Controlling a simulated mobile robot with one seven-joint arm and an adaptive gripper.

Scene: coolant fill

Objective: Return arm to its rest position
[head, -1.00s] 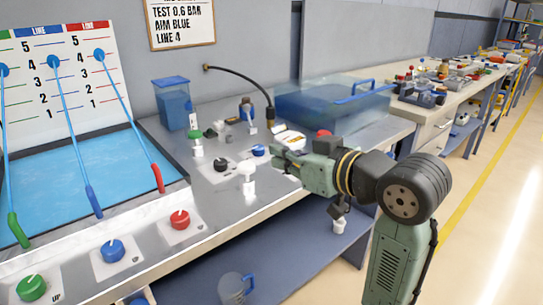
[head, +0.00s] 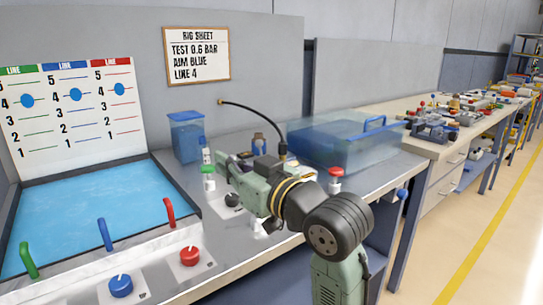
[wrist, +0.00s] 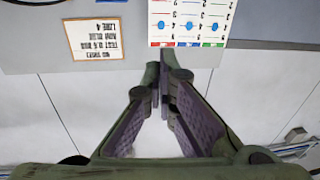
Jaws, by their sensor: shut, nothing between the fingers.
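My gripper (head: 224,168) is in the head view above the grey bench, at the end of my bent green arm. It holds nothing. In the wrist view its fingers (wrist: 168,72) come together at the tips, with the board and sign upside down beyond them. Part of the bench behind the arm is hidden.
A blue-water tray (head: 85,210) with green, blue and red nozzles lies left, below the marked board (head: 70,135). Near the arm stand a blue-lidded container (head: 187,138), small bottles, a black hose (head: 262,112), a clear tank (head: 335,145) and a red-topped valve (head: 335,180).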

